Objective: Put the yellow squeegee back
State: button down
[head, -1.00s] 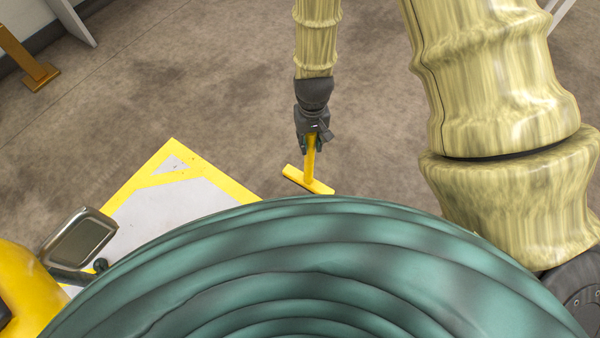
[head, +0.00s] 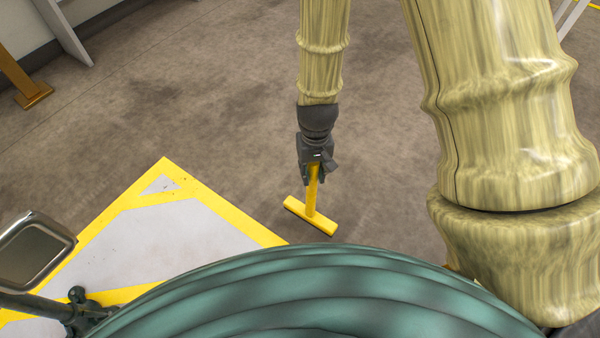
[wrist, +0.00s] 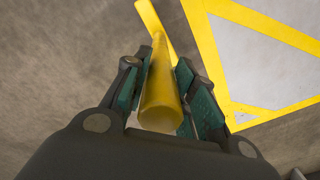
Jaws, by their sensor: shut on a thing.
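The yellow squeegee (head: 311,215) is in my gripper (head: 313,172) in the head view. Its handle is between the fingers and its crossbar hangs lowest, above or near the brown floor; I cannot tell if it touches. In the wrist view the squeegee (wrist: 160,92) runs away from the camera between the green-padded fingers of my gripper (wrist: 163,85), which are shut on the handle. Its crossbar shows at the top, partly hidden by the handle. No holder or place for the squeegee is clearly visible.
A yellow-bordered pale floor marking (head: 185,230) lies left of the squeegee, and it also shows in the wrist view (wrist: 265,65). A metal-framed panel (head: 35,250) stands at the left edge. A brown post (head: 25,85) stands upper left by the wall. Floor beyond the gripper is clear.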

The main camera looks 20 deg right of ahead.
jog(key=w+f+b, duration=0.2)
jog(key=w+b, duration=0.3)
jog(key=w, duration=0.2)
jog(key=w+d+f+b, duration=0.1)
jog(key=w+f+b, duration=0.2)
jog(key=w, duration=0.5)
jog(key=shift+w+d+b, duration=0.15)
jog(key=shift+w+b, duration=0.05)
jog(key=shift+b, duration=0.65)
jog(key=c, duration=1.2)
grip_release()
jog(key=shift+f, duration=0.1)
jog(key=shift+o, duration=0.2)
notch_tip(320, 180, up, 12)
jog(key=p, duration=0.7)
